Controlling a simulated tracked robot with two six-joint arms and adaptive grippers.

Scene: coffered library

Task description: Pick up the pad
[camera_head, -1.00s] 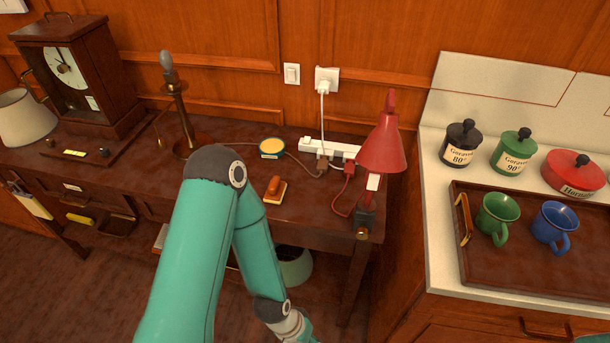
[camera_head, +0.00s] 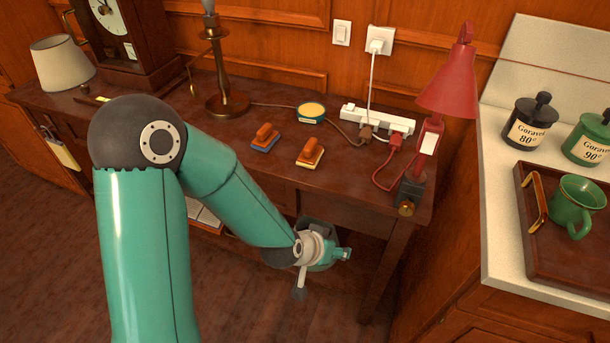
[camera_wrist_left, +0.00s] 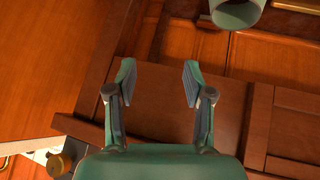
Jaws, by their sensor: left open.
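Which item is the pad is not certain. Two orange-handled blocks stand nearer the front edge: one on a blue base (camera_head: 265,138) and one on a pale base (camera_head: 310,152). My left gripper (camera_head: 322,270) is in front of the desk, below its top, apart from all these items. In the left wrist view its two fingers (camera_wrist_left: 158,77) are spread with nothing between them, and none of these items shows. My right gripper is out of view.
A red lamp (camera_head: 449,85) stands at the desk's right end, beside a white power strip (camera_head: 377,119) with cables. A brass stand (camera_head: 226,100) is behind the blocks. The counter at right holds a tray (camera_head: 546,262) with a green mug (camera_head: 577,205).

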